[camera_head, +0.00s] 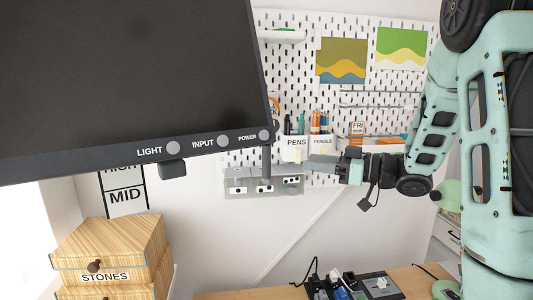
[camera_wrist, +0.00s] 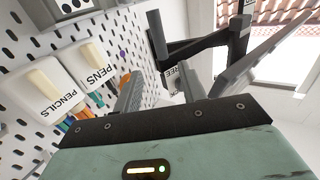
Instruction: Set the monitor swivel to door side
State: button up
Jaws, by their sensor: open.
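The dark monitor (camera_head: 120,75) fills the upper left of the head view, its screen facing me. Its lower bezel has knobs marked LIGHT, INPUT and POWER. A grey upright bar (camera_head: 266,163) hangs below its right corner. My gripper (camera_head: 312,162) is to the right of that bar, pointing left, apart from it and empty. In the wrist view my open gripper (camera_wrist: 165,85) has its two fingers spread. Beyond them are a dark bracket (camera_wrist: 200,48) with an upright post (camera_wrist: 157,32) and a partly hidden label, and the thin grey panel (camera_wrist: 255,50). The swivel's marks cannot be read.
The pegboard (camera_head: 300,70) stands behind, with cups marked PENS (camera_head: 296,148) and PENCILS (camera_head: 322,143) close behind my gripper. A socket box (camera_head: 262,182) is on the wall below. Wooden STONES boxes (camera_head: 110,250) stand lower left. The desk (camera_head: 240,294) holds a small black organiser (camera_head: 350,284).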

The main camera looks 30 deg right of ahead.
aim_at(266, 156)
jog(key=p+x, duration=0.3)
jog(key=x, duration=1)
jog(key=shift+w+a+p, duration=0.2)
jog(key=shift+p, duration=0.15)
